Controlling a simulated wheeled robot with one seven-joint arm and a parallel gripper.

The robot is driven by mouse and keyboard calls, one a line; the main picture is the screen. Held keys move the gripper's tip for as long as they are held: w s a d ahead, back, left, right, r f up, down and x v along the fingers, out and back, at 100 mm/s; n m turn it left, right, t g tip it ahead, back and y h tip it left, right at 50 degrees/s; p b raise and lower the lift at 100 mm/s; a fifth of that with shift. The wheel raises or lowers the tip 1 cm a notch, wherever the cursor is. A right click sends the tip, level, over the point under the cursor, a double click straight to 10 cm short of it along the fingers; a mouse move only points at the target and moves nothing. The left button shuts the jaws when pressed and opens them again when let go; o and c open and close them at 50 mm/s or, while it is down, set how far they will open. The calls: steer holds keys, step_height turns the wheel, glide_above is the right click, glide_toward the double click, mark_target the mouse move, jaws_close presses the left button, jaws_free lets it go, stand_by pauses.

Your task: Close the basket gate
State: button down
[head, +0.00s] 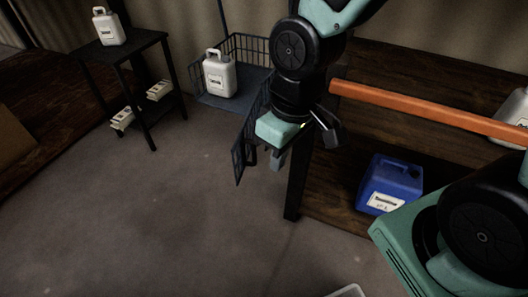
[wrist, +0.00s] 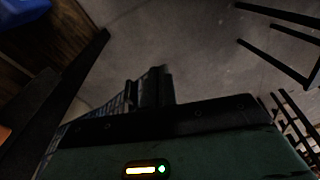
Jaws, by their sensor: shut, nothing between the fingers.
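The basket (head: 268,48) is a dark wire-mesh box at the back, with a white jug (head: 219,76) standing inside on its blue-grey floor. Its gate (head: 239,160) is a dark mesh panel that stands open, swung out toward me from the basket's right side. My gripper (head: 278,160) points down just right of the gate, partly covering it. The fingers are together with nothing between them. In the wrist view the fingertips (wrist: 150,88) are in front of part of the mesh. Whether they touch the gate I cannot tell.
A dark side table (head: 128,50) at left holds a white jug (head: 107,27), with more white containers below. At right, a wooden shelf unit with an orange rail (head: 430,110) holds a blue jug (head: 392,184).

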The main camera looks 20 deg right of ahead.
steer(key=w+d+f+m+t+y+b, duration=0.25)
steer(key=w+d+f, duration=0.25)
steer(key=w+f, duration=0.3)
steer(key=w+d+f+m+t+y+b, duration=0.2)
steer(key=w+d+f+m+b, duration=0.25)
steer(key=w, duration=0.55)
steer(key=w+a+f+n, duration=0.1)
steer(key=w+a+f, duration=0.2)
steer(key=f, duration=0.6)
steer(key=shift+a+f+n+b, duration=0.2)
steer(key=shift+a+n+b, duration=0.1)
steer(key=shift+a+n, duration=0.1)
steer(key=shift+w+a, duration=0.1)
steer(key=shift+w, duration=0.05)
